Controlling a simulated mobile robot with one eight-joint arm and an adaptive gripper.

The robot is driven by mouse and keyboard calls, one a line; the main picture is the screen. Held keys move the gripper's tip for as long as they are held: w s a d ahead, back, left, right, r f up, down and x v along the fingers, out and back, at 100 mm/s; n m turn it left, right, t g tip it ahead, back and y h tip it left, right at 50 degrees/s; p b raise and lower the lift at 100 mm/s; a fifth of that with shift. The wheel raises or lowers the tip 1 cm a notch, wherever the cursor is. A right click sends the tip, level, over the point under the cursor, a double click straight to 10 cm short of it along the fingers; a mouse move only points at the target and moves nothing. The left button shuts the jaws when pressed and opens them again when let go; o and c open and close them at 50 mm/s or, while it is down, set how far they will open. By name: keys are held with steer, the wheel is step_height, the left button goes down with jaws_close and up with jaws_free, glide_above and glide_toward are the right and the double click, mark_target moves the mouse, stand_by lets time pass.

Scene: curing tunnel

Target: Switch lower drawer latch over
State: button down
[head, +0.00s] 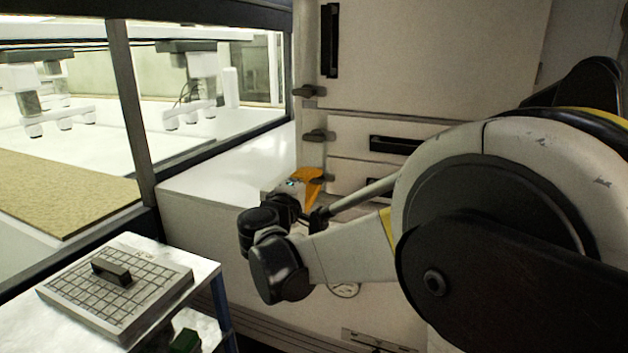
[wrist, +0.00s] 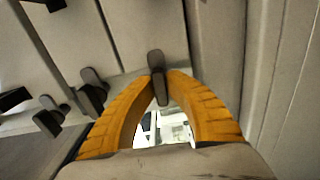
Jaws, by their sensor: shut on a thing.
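The lower drawer latch (wrist: 156,61) is a small dark lever. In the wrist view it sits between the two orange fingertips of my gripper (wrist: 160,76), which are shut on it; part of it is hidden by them. In the head view my gripper (head: 312,178) is at the left edge of the lower drawer (head: 350,174), and my arm covers much of that drawer. I cannot tell clearly which way the gripped lever points.
Two similar dark latches sit above, the upper drawer's (head: 318,136) and the door's (head: 308,91). A black recessed handle (head: 395,145) marks the upper drawer. A white ledge and window frame (head: 130,100) stand left. A cart (head: 205,277) with a gridded plate (head: 60,288) is front left.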

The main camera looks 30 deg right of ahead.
steer(key=shift+n, duration=0.3)
stand_by(0.4)
steer(key=c, duration=1.4)
jaws_free()
steer(key=v, duration=1.2)
